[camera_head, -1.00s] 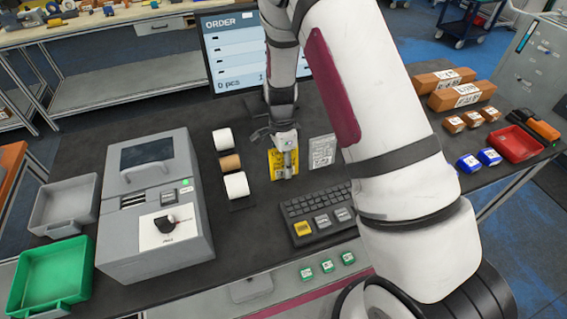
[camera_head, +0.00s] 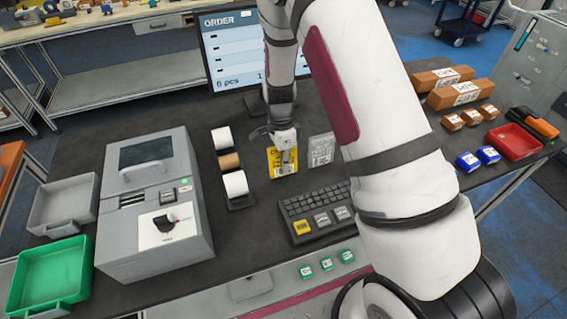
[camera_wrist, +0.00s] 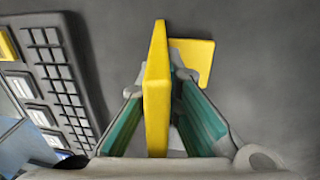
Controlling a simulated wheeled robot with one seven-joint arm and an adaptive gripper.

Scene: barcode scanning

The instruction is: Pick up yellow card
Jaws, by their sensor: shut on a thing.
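The yellow card (camera_head: 272,163) is upright over the dark table, in front of the monitor. In the wrist view the yellow card (camera_wrist: 157,85) is seen nearly edge-on, between the teal pads of my gripper (camera_wrist: 160,112). My gripper (camera_head: 286,158) points down and is shut on the card; it covers part of the card's face in the head view. A flat yellow piece (camera_wrist: 194,60) shows behind the card in the wrist view; I cannot tell whether it joins the card. Any gap between the card and the table is unclear.
Rolls (camera_head: 236,184) are on the left, and a keyboard (camera_head: 315,205) is in front. A grey machine (camera_head: 155,200) stands further left. A red tray (camera_head: 514,142) and boxes are at the right.

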